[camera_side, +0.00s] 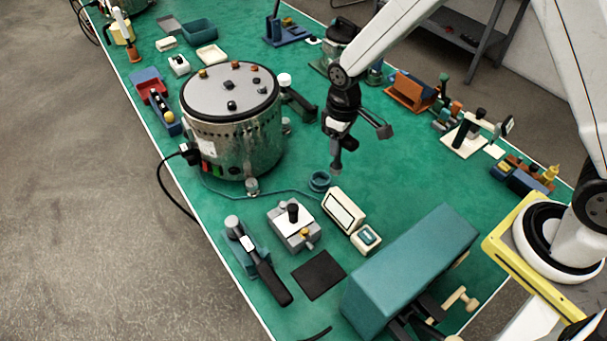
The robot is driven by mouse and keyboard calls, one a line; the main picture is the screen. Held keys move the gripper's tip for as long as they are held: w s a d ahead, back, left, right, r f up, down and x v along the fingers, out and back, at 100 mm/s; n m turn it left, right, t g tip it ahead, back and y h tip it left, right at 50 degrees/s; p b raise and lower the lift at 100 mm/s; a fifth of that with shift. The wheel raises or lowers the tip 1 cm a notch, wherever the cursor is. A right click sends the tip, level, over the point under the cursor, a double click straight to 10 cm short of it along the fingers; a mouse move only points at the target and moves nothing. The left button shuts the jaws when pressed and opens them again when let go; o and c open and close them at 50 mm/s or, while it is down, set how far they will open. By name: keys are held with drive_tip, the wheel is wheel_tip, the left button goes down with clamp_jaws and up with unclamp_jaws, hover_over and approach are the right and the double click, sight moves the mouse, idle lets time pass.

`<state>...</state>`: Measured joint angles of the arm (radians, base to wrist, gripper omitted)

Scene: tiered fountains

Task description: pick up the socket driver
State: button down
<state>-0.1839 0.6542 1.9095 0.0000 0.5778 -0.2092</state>
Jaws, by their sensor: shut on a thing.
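My gripper (337,156) hangs pointing down over the middle of the green bench, right of the large metal drum. It is shut on a small dark grey thing, which I take to be the socket driver (337,168). Only its lower end shows below the fingers; the rest is hidden by them. It is too small to make out detail. From this one view I cannot tell whether its lower end is clear of the bench.
The round metal drum (235,145) with small knobs on its lid stands close on the left. A teal ring (320,181) lies just below the gripper. A cream-framed box (343,210), a grey joystick box (293,226) and a large teal box (412,270) stand nearer the front.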

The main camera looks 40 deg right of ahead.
drive_tip(key=s+d+r, duration=0.1)
drive_tip(key=s+r, duration=0.3)
drive_tip(key=s, duration=0.5)
drive_tip(key=shift+s+d+r, duration=0.2)
drive_tip(key=shift+r, duration=0.05)
drive_tip(key=c, duration=1)
unclamp_jaws()
clamp_jaws()
drive_tip(key=shift+w+a, duration=0.1)
